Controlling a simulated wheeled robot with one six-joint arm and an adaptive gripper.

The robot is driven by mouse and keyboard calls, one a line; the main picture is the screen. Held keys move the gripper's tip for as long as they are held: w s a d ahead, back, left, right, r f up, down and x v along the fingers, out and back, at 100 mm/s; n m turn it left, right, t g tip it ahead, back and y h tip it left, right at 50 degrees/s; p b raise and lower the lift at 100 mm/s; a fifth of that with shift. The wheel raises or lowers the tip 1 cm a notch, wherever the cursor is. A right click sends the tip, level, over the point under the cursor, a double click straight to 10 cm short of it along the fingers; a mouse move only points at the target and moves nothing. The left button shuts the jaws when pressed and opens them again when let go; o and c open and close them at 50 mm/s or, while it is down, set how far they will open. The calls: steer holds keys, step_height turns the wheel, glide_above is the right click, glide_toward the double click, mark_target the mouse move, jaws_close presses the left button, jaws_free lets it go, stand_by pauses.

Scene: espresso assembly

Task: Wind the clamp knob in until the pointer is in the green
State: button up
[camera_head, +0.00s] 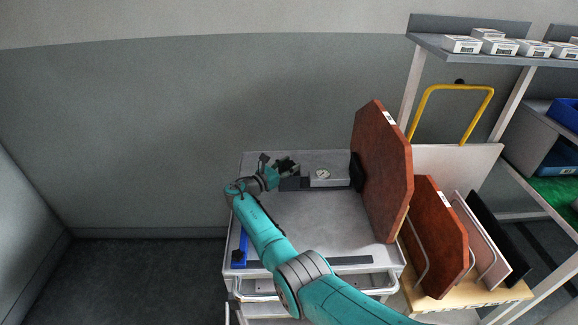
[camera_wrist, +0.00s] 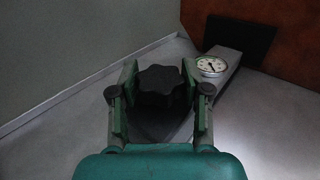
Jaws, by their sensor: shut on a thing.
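The black lobed clamp knob (camera_wrist: 160,86) sits between the two fingers of my gripper (camera_wrist: 158,92) in the wrist view, and the fingers are shut on it. In the head view my gripper (camera_head: 279,172) is at the left end of the clamp, around the dark knob (camera_head: 288,165). The round white dial gauge (camera_wrist: 211,66) sits on the grey clamp body right of the knob; it also shows in the head view (camera_head: 323,174). Its dark pointer is visible, but the green zone is too small to make out. A black pad (camera_wrist: 240,47) stands between the clamp and a red-brown panel (camera_head: 382,170).
The clamp lies at the back of a grey cart top (camera_head: 310,225), mostly clear in front. A blue item (camera_head: 241,248) lies at its left edge. More panels (camera_head: 440,235) stand in a rack at the right, beside a yellow handle (camera_head: 457,87) and shelving.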

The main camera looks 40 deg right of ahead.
steer(key=shift+m+g, duration=0.5)
steer(key=shift+g, duration=0.4)
steer(key=o, duration=1.2)
steer(key=shift+c, duration=0.2)
steer(key=shift+a, duration=0.1)
steer(key=a, duration=1.1)
steer(key=shift+s+a, duration=0.15)
steer(key=shift+a, duration=0.25)
